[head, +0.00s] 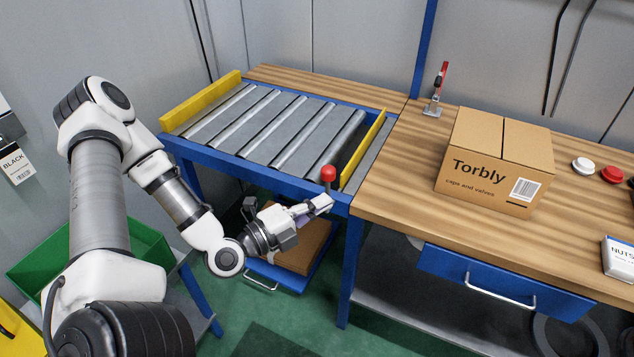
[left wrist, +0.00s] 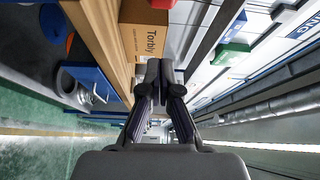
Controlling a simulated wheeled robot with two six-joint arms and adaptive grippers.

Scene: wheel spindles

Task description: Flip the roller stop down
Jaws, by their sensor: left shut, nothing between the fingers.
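The roller stop is a yellow bar (head: 363,148) across the right end of the roller conveyor (head: 275,130), beside the wooden bench. It looks raised above the rollers. A red ball knob (head: 328,174) stands upright at the bar's near end, on the blue frame. My left gripper (head: 326,203) is shut and empty, just below and in front of the knob; I cannot tell whether it touches it. Its closed fingers also show in the left wrist view (left wrist: 159,76), pointing toward the carton. My right gripper is out of view.
A Torbly carton (head: 480,165) stands on the wooden bench (head: 400,195), with a red-handled clamp (head: 437,92) behind it. A blue drawer (head: 500,285) hangs below. Another yellow rail (head: 200,103) edges the conveyor's left end. A green bin (head: 140,240) is at lower left.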

